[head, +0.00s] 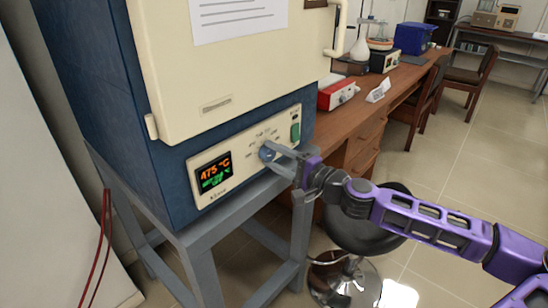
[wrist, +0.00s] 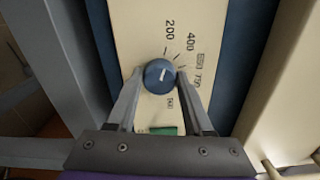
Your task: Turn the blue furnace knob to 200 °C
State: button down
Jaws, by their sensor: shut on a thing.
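The blue furnace knob (head: 266,152) sits on the cream control panel (head: 236,165) of the furnace (head: 170,150). In the wrist view the round blue knob (wrist: 156,82) carries a short white mark pointing up and slightly right, roughly toward the ticks near the printed 200 (wrist: 169,30) and 400 (wrist: 190,42); I cannot tell exactly which value it meets. My gripper (head: 271,155) is shut on the knob, one finger on each side in the wrist view (wrist: 160,77). The display (head: 213,173) reads 475 °C in orange, with smaller green digits below.
A green switch (head: 295,132) is right of the knob. The cream furnace door (head: 220,75) is closed above the panel. A grey stand (head: 205,265) supports the furnace. A black stool (head: 365,235) stands under my arm, and a wooden bench (head: 385,88) is behind.

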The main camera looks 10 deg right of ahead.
jog(key=shift+n, duration=0.5)
jog(key=shift+c, duration=1.5)
grip_release()
jog(key=p+v, duration=0.1)
jog(key=v, duration=1.6)
jog(key=shift+s, duration=0.15)
